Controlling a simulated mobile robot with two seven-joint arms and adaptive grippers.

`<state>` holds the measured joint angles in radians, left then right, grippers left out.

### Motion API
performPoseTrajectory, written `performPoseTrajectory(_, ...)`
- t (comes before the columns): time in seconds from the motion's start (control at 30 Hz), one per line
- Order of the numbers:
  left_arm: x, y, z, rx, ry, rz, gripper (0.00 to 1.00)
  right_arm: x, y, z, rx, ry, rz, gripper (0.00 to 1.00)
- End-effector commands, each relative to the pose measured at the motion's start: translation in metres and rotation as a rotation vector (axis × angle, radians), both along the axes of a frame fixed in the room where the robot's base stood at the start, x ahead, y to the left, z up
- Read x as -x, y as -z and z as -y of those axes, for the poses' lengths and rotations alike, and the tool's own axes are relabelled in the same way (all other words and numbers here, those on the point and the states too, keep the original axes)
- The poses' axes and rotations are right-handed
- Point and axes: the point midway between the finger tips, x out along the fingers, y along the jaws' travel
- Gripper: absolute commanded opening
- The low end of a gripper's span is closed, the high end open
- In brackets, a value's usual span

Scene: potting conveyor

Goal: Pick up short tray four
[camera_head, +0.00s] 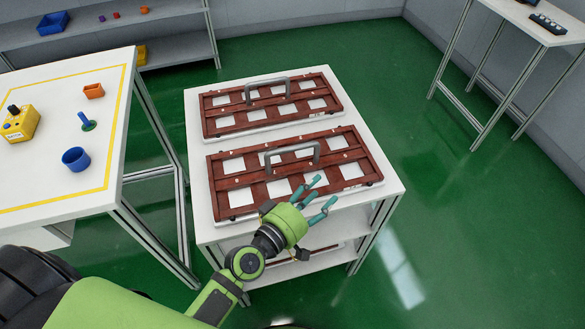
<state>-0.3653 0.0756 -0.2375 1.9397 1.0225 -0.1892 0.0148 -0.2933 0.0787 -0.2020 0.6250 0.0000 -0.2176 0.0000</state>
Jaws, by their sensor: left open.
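Two brown frame-like trays lie on the top of a white cart (196,215), one behind the other. The near tray (235,183) and the far tray (235,111) each have square openings and a grey arched handle; the near handle (292,148) stands at its middle. I cannot tell which is tray four. My left gripper (323,193) is open and empty, with teal fingers over the near tray's front edge, short of its handle. Its hand hides part of that edge. A further brown piece (318,251) shows partly on the cart's lower shelf. My right gripper is not in view.
A white table (50,150) at left carries a yellow box (20,124), a blue cup (76,159), an orange block (94,91) and a small blue-green peg (85,121). Shelves stand behind it. Another table (520,15) stands far right. Green floor (440,220) right of the cart is clear.

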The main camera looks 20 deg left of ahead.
Motion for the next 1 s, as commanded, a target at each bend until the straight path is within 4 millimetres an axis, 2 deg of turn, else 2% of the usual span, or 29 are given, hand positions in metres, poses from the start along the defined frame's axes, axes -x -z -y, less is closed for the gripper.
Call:
performPoseTrajectory(0.03,-0.011,-0.011,-0.011,0.105,-0.081,0.021,0.53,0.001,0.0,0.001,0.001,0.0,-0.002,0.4)
performPoseTrajectory(0.1,-0.023,-0.021,-0.031,0.246,-0.205,0.036,0.53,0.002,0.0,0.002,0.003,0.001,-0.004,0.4)
performPoseTrajectory(0.2,-0.033,-0.022,-0.056,0.394,-0.348,0.031,0.53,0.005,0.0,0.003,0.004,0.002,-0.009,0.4)
performPoseTrajectory(0.33,-0.037,-0.017,-0.076,0.495,-0.462,0.015,0.53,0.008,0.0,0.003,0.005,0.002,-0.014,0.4)
performPoseTrajectory(0.57,-0.058,-0.014,-0.084,0.527,-0.499,0.009,0.53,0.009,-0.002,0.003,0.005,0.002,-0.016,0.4)
performPoseTrajectory(0.9,-0.103,-0.011,-0.09,0.524,-0.495,0.01,0.53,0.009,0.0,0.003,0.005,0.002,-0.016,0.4)
performPoseTrajectory(1.0,-0.108,-0.01,-0.09,0.524,-0.496,0.008,0.53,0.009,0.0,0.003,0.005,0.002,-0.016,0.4)
